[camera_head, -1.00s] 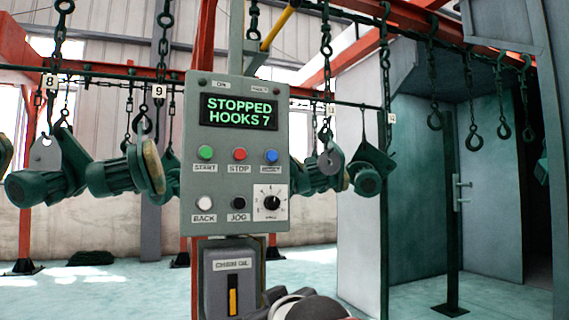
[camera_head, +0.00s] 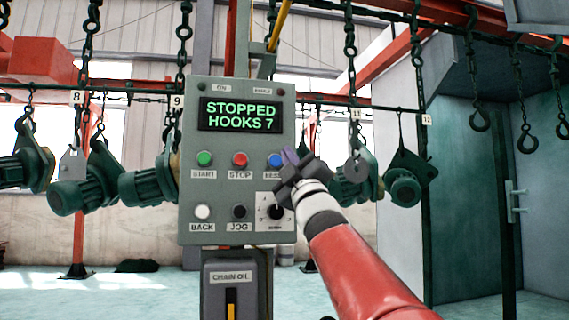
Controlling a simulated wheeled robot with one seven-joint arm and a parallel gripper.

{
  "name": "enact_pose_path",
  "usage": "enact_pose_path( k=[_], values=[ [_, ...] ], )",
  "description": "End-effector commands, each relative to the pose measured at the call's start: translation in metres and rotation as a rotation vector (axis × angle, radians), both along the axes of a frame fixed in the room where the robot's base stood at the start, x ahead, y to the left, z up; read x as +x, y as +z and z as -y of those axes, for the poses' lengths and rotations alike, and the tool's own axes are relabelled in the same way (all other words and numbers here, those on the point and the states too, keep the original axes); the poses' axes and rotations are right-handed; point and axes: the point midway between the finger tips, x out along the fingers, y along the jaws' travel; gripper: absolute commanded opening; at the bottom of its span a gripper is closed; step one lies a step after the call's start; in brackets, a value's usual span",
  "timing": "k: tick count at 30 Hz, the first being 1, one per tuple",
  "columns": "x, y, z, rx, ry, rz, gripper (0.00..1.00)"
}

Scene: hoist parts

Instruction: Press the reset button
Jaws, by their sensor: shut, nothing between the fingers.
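The blue reset button (camera_head: 274,160) is at the right end of the upper button row on the grey control panel (camera_head: 190,140). Its label is partly covered by my gripper. My gripper (camera_head: 289,160) is shut and empty, with its tip just right of the blue button, near the panel's right edge. I cannot tell whether the tip touches the panel. The display (camera_head: 240,114) reads "STOPPED HOOKS 7".
Green start (camera_head: 205,159) and red stop (camera_head: 240,159) buttons share the row. White back (camera_head: 203,212) and black jog (camera_head: 239,212) buttons and a dial (camera_head: 274,212) sit below. A chain oil box (camera_head: 231,279) stands under the panel. Motors hang on both sides.

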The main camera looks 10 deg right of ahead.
Motion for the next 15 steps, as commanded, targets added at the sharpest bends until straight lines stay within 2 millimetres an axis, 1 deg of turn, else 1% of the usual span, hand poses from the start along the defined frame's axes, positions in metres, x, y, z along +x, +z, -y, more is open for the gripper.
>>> enact_pose_path(
  k=[7,10,13,15],
  values=[
    [0.0,0.0,0.0,0.001,0.0,-0.002,0.0],
    [0.003,0.001,0.0,0.002,0.0,-0.003,0.0],
    [0.011,0.002,0.0,0.002,0.0,-0.005,0.0],
    [0.019,0.003,0.0,0.002,0.0,-0.006,0.0]
  ],
)
